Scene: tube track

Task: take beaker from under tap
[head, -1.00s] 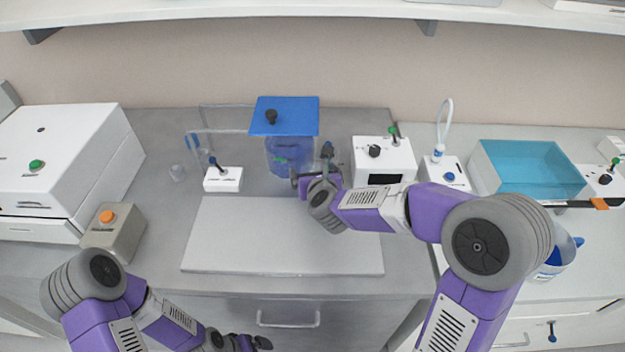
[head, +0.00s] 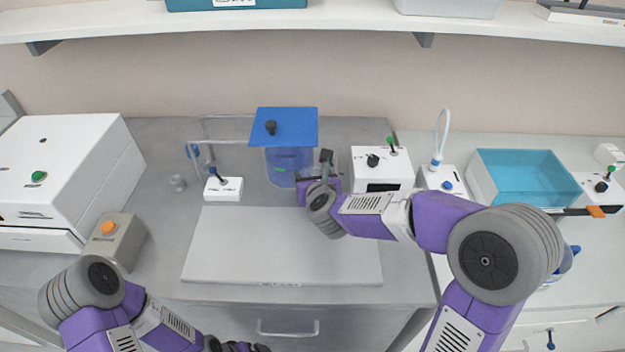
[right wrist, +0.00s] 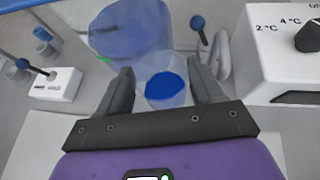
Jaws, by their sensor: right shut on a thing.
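A clear beaker (right wrist: 165,72) with blue liquid in it stands between the fingers of my right gripper in the right wrist view. My right gripper (right wrist: 160,90) is shut on it. In the head view my right gripper (head: 318,178) is at the lower right of a clear tank (head: 286,168) with blue contents and a blue lid (head: 295,120). The beaker is hard to make out there. A lever with a blue knob (right wrist: 198,22) shows behind the beaker; I cannot tell whether it is the tap's. My left gripper (head: 240,347) is at the bottom edge, partly cut off.
A pale flat board (head: 270,262) lies in front of the tank, with clear room on it. A small white switch box (head: 223,189) is left of the tank. A white box with knobs (head: 380,165) stands close on the right. A teal-topped tray (head: 520,175) is farther right.

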